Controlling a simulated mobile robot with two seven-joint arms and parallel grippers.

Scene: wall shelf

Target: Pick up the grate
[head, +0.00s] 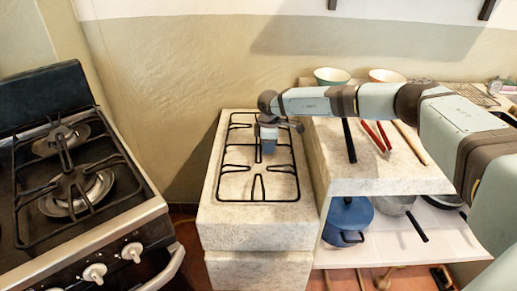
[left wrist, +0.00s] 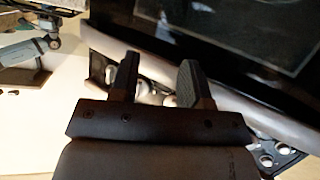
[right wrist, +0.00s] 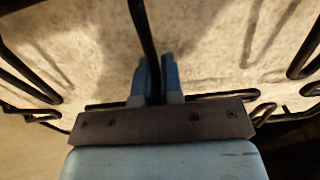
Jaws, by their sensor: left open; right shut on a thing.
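The grate (head: 258,201) is a black wire frame over the pale stone block in the middle of the head view. My right gripper (head: 268,148) points down at its middle part. In the right wrist view, one dark bar of the grate (right wrist: 143,28) runs between the two bluish fingers (right wrist: 157,78), which are shut on it. Whether the grate touches the stone is hard to tell. My left gripper (left wrist: 160,75) is open and empty in the left wrist view, near the stove front; it is not seen in the head view.
A black stove (head: 95,225) with burners, its own grates and white knobs stands left. A stone shelf (head: 385,182) at right bears utensils and two bowls (head: 331,76). Below it, a blue pot (head: 348,217) and pans sit on a white board (head: 385,250).

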